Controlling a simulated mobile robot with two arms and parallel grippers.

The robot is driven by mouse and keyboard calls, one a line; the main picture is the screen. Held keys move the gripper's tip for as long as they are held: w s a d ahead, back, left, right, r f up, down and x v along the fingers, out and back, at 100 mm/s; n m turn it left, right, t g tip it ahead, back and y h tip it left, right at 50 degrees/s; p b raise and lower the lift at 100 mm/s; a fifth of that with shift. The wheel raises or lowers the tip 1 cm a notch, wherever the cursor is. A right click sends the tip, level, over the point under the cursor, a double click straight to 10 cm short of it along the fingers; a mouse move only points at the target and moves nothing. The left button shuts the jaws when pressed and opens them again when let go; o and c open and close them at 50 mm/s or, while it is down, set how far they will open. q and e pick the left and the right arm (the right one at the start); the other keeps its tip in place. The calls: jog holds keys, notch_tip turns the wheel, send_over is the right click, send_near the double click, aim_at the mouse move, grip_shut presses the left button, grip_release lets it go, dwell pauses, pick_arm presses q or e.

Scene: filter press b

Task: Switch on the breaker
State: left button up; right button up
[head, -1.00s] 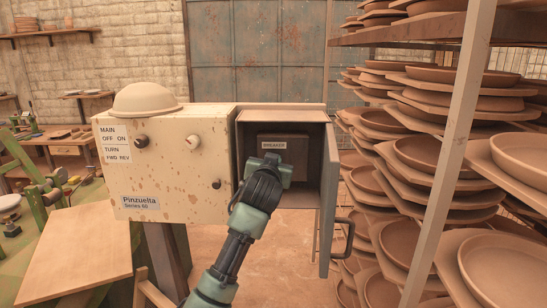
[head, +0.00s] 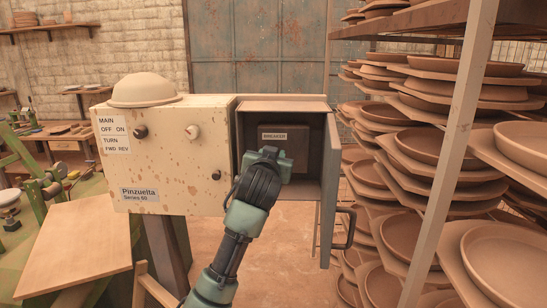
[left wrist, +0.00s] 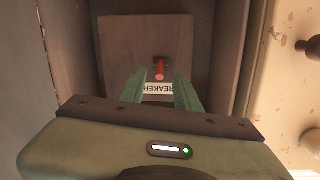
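The breaker is a dark brown block (head: 298,139) with a white BREAKER label, at the back of an open grey cabinet (head: 323,104). My left gripper (head: 276,157) is at the cabinet opening in the head view, in front of the block, hiding its lower part. In the left wrist view my left gripper (left wrist: 160,76) is open, its two green fingers apart and pointing at the block. A small red-tipped switch lever (left wrist: 160,69) shows between and just beyond the fingertips. Contact with it cannot be told. My right gripper is not in view.
The cabinet door (head: 329,190) stands open on the right, with a dark handle (head: 345,228). Racks of clay plates (head: 410,185) fill the right. A wooden board (head: 75,250) lies lower left.

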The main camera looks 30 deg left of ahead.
pick_arm(q)
jog(key=shift+b+v, duration=0.7)
jog(key=shift+v, duration=1.6)
